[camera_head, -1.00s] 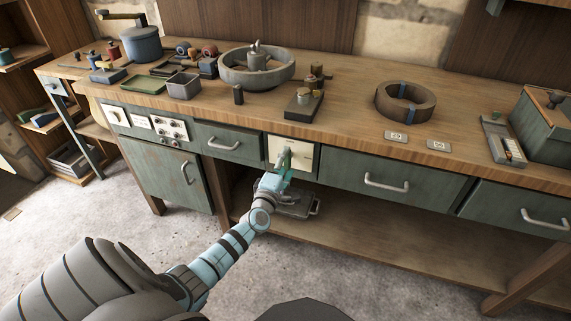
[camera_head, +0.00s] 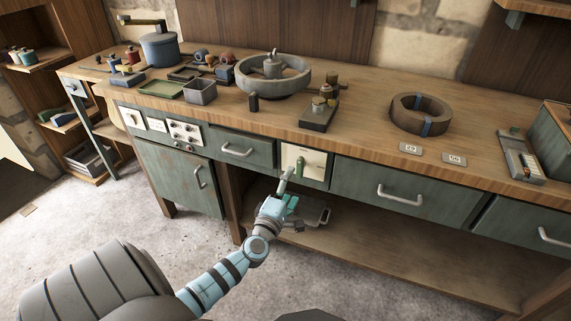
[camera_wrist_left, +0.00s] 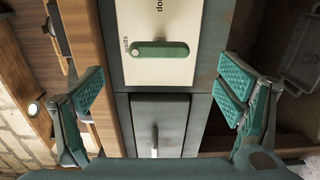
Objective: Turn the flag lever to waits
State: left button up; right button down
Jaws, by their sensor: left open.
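The flag lever (camera_wrist_left: 160,49) is a short green handle on a cream plate (camera_wrist_left: 150,72) with printed labels. In the left wrist view its left end lies beside the word "waits"; part of another word shows at the top edge. In the head view the lever (camera_head: 300,166) stands roughly upright on the plate (camera_head: 313,159) in the bench front. My left gripper (camera_head: 287,188) is open and apart from the lever, just below and in front of the plate. In the wrist view its two green-padded fingers (camera_wrist_left: 163,84) are wide apart with nothing between them.
Drawers with bar handles flank the plate, one at right (camera_head: 400,195) and one at left (camera_head: 238,149). The wooden bench top (camera_head: 360,105) carries a wheel, a ring and several small parts. An open shelf lies below, with a grey tray (camera_head: 312,215).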

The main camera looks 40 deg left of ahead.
pick_arm(q)
jog(key=v, duration=0.5)
jog(key=shift+s+d, duration=0.15)
jog(key=shift+s, duration=0.2)
